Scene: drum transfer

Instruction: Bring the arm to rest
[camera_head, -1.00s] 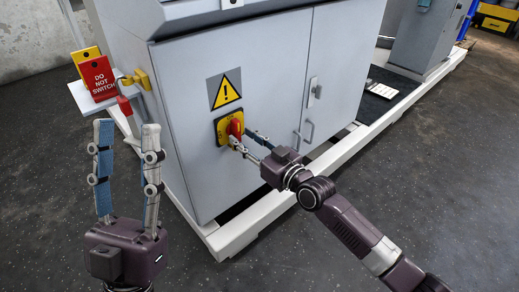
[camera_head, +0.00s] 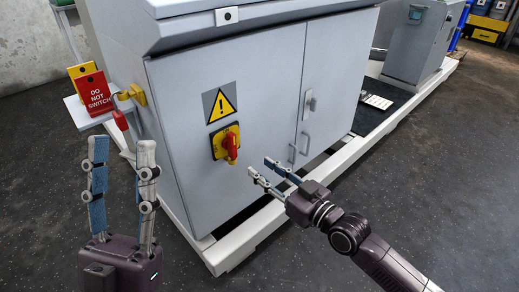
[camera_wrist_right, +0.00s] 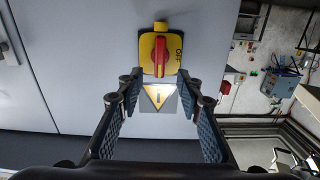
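My right gripper (camera_head: 261,166) is open and empty. It is in front of the cabinet door, apart from the red-and-yellow rotary switch (camera_head: 231,146) and to its lower right. In the right wrist view the red switch handle (camera_wrist_right: 160,55) shows beyond the spread fingers, with nothing between them. My left gripper (camera_head: 122,142) points upward at the lower left, its two fingers apart and empty. It stands in front of the cabinet's left side, below the red tag.
The grey cabinet (camera_head: 270,75) with a yellow warning sign (camera_head: 221,105) stands on a white base frame (camera_head: 232,252). A red DO NOT SWITCH tag (camera_head: 95,93), a yellow tag (camera_head: 82,70) and a red padlock (camera_head: 120,120) are at the left. Dark floor in front is clear.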

